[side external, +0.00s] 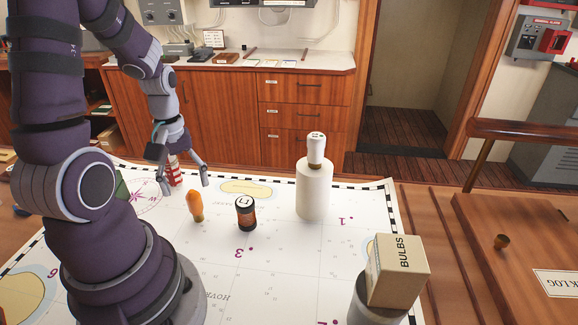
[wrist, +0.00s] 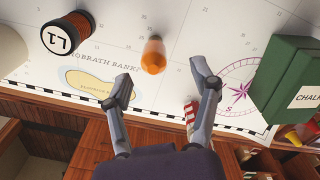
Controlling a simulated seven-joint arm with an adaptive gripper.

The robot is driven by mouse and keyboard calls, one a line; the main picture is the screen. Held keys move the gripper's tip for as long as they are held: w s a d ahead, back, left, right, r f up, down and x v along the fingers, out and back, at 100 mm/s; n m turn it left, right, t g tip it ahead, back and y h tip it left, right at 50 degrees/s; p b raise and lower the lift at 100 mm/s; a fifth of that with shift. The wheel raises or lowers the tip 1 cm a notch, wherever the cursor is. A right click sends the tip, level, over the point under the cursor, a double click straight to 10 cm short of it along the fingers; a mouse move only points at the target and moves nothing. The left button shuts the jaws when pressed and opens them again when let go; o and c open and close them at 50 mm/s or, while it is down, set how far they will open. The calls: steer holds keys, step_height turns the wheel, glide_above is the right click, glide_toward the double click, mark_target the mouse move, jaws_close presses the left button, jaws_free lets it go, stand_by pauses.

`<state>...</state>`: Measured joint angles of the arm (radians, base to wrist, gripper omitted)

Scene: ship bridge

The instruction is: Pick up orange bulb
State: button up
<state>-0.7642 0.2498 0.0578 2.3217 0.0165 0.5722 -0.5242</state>
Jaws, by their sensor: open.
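The orange bulb (side external: 195,206) stands on the chart-covered table in the side view, left of a dark labelled jar (side external: 246,213). In the wrist view the orange bulb (wrist: 154,55) is beyond the fingertips, near the top middle. My gripper (side external: 181,181) is open, above the table and behind the bulb in the side view. Its two fingers (wrist: 162,82) are spread wide in the wrist view, with nothing between them. A red-and-white striped object (side external: 174,170) shows by the fingers; in the wrist view it (wrist: 191,115) is partly hidden behind the right finger.
The dark jar marked L1 (wrist: 68,37) is left of the bulb. A white cylinder (side external: 313,190) carries a small white item (side external: 316,149). A BULBS box (side external: 398,270) sits at front right. A green chalk box (wrist: 290,80) is right of my gripper. The chart around the bulb is clear.

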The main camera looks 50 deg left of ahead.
mark_target(193, 195)
steer(key=f, duration=0.6)
steer(key=shift+w, duration=0.3)
steer(key=c, duration=1)
